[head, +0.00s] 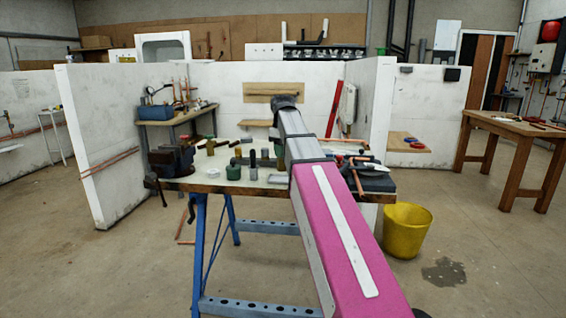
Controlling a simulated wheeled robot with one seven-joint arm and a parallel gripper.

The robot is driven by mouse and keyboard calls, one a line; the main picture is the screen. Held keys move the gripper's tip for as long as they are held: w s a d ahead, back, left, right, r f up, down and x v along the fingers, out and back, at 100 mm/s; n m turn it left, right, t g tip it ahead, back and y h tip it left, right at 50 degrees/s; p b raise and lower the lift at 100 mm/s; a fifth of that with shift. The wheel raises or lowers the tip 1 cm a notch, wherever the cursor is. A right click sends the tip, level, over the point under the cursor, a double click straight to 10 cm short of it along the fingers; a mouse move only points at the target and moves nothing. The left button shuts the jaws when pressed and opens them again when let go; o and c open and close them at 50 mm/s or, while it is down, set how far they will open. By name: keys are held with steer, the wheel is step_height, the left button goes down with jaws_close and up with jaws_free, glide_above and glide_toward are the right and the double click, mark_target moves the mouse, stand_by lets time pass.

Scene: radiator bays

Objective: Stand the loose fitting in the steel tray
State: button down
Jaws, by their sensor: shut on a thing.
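My pink and grey arm reaches up from the bottom right over the workbench (215,184) and ends in a dark joint above its back edge. My gripper does not show; the arm hides what lies behind and below it. Several small fittings stand or lie on the bench left of the arm, among them an upright grey cylinder (252,165) and a brass-coloured piece (210,147). I cannot tell which is the loose fitting. A small flat grey piece (277,178) lies near the front edge, partly beside the arm; I cannot tell whether it is the steel tray.
A dark vice (172,162) sits at the bench's left end. A green round item (233,172) stands near the front edge. Tools and copper pipe crowd the right end. A yellow bucket (407,230) stands on the floor at right. White partitions (100,150) enclose the bay; the floor at left is clear.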

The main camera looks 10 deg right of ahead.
mark_target(282, 160)
steer(key=shift+f, duration=1.9)
steer(key=c, duration=0.9)
jaws_free()
steer(key=shift+f, duration=0.1)
step_height(282, 160, up, 12)
steer(key=shift+r, duration=0.15)
